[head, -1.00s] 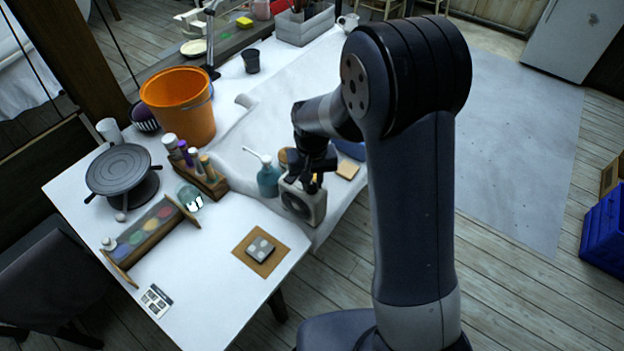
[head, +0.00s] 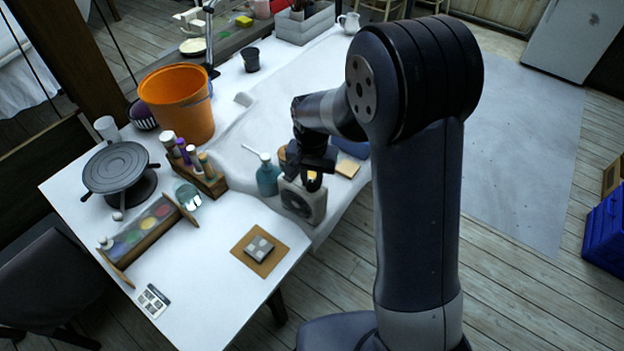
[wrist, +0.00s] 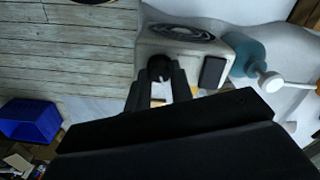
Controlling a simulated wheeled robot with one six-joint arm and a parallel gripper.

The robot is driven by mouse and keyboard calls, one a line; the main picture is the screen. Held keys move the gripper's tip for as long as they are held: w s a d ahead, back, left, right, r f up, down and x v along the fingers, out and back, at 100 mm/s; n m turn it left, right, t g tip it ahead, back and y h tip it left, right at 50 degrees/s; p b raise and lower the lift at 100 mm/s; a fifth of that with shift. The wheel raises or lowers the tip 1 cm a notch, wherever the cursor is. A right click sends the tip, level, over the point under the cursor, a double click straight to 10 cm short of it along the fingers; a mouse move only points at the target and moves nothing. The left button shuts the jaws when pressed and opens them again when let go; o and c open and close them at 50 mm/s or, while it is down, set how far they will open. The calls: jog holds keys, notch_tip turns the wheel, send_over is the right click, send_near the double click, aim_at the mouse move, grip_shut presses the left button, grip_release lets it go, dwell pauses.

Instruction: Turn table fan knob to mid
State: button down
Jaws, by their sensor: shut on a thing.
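The table fan (head: 303,203) is a small pale box with a dark round grille on its front. It stands near the table's front edge, below my gripper (head: 312,182). In the wrist view the fan's pale housing (wrist: 188,52) is upper middle, with its grille at the top. My gripper (wrist: 160,84) points down at the fan's top, its two dark fingers shut around a round black knob (wrist: 159,66). The knob's pointer and setting marks cannot be made out. In the head view my gripper hides the knob.
A teal pump bottle (head: 267,178) stands close to the fan's left, and also shows in the wrist view (wrist: 247,55). A dark flat rectangle (wrist: 212,72) lies beside the fan's knob. A wooden bottle rack (head: 208,180) stands farther left.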

aim_at(312, 182)
jog(key=shift+m+b, duration=0.4)
jog(key=shift+m, duration=1.3)
jog(key=c, duration=1.2)
grip_release()
jog(key=shift+c, duration=0.2)
notch_tip(312, 182, up, 11)
jog(key=shift+b, duration=0.45)
jog(key=shift+f, duration=0.15)
